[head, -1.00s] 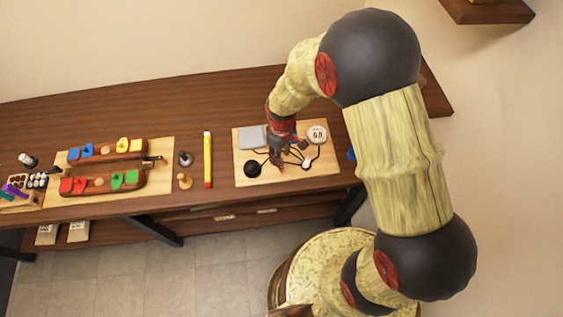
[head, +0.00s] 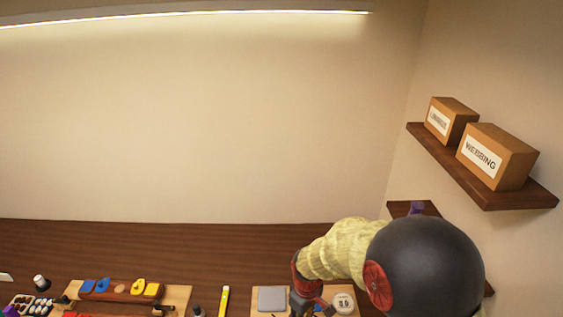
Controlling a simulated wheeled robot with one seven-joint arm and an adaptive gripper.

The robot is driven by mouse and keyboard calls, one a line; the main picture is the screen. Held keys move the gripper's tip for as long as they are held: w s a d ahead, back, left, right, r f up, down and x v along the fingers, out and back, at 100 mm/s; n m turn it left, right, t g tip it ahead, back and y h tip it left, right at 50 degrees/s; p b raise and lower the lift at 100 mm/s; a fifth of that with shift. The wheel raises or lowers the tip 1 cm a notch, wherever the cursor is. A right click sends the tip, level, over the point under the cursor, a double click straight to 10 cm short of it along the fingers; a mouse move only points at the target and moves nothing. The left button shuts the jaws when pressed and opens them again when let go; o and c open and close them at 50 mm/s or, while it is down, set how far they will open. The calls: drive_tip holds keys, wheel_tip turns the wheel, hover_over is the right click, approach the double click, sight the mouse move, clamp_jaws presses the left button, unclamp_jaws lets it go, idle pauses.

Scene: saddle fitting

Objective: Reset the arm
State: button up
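My gripper (head: 305,302) is at the bottom edge of the head view, at the front end of my arm. It is small, dark and partly cut off by the frame, so its fingers cannot be made out. It is over the light wooden board at the right part of the bench. A grey square pad (head: 272,298) lies on that board to the left of my gripper. A round white dial with dark digits (head: 343,303) is just to its right.
A yellow stick (head: 223,301) lies left of the board. A wooden rack with blue and yellow pieces (head: 120,291) stands further left. Two labelled boxes (head: 451,119) (head: 497,156) sit on a wall shelf (head: 480,184) at the right. The back of the bench (head: 150,245) is clear.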

drive_tip(key=s+d+r+m+t+b, duration=0.2)
drive_tip(key=s+d+r+m+b, duration=0.2)
drive_tip(key=s+r+b, duration=0.3)
drive_tip(key=s+d+r+m+t+b, duration=0.3)
drive_tip(key=s+d+r+b, duration=0.3)
drive_tip(key=s+r+b, duration=0.2)
drive_tip(key=shift+s+r+m+t, duration=0.3)
drive_tip(key=shift+s+r+m, duration=0.4)
drive_tip(key=shift+s, duration=0.55)
